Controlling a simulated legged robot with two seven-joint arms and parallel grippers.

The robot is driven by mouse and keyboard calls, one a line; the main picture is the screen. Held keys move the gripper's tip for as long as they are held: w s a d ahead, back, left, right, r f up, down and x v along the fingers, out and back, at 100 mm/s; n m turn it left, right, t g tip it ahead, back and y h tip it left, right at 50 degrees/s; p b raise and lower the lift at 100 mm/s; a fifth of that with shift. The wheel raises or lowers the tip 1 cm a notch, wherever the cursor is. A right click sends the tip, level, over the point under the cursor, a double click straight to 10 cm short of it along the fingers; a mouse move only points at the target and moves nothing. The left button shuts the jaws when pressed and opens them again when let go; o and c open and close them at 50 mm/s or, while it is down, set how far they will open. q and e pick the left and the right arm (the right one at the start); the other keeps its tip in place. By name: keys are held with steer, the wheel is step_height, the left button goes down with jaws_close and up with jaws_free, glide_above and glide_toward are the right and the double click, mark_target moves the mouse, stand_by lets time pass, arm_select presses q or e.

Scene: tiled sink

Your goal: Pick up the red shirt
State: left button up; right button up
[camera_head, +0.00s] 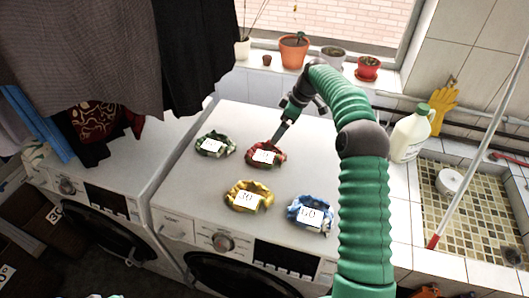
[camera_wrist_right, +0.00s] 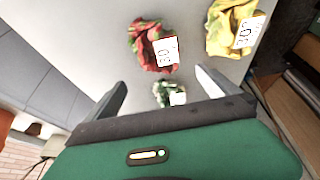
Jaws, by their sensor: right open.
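The red shirt (camera_head: 276,160) is a crumpled bundle with a white tag on the top of the right-hand washing machine (camera_head: 188,205). In the right wrist view, the red shirt (camera_wrist_right: 143,52) lies beyond the open fingers. My right gripper (camera_head: 277,139) is just above and behind the red shirt in the head view, its fingers near the shirt's far edge. In the right wrist view, my right gripper (camera_wrist_right: 162,84) is open with nothing held. Contact with the shirt cannot be told. My left gripper is not in view.
A green bundle (camera_head: 203,149), a yellow one (camera_head: 236,188) and a blue one (camera_head: 323,229) lie around the red shirt. Dark clothes (camera_head: 80,50) hang at the upper left. Flower pots (camera_head: 294,53) line the sill. A white bottle (camera_head: 405,139) stands by the tiled sink (camera_head: 470,218).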

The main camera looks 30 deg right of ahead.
steer(key=p, duration=0.2)
glide_above(264, 150)
steer(key=d, duration=0.2)
steer(key=f, duration=0.8)
steer(key=shift+s, duration=0.3)
steer(key=shift+w+f, duration=0.1)
steer(key=shift+f, duration=0.2)
steer(key=f+p, duration=0.1)
steer(key=a+f+p, duration=0.1)
steer(key=f, duration=0.1)
steer(key=shift+a+f, duration=0.2)
steer(key=shift+f, duration=0.15)
steer(key=shift+w+a+f, duration=0.1)
steer(key=shift+w+f, duration=0.1)
steer(key=shift+w, duration=0.1)
steer(key=c, duration=0.5)
steer(key=shift+s+r, duration=0.1)
steer(key=shift+s, duration=0.15)
steer(key=c, duration=0.7)
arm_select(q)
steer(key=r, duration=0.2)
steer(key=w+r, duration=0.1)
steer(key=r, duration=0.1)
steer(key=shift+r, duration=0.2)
arm_select(e)
steer(key=c, duration=0.3)
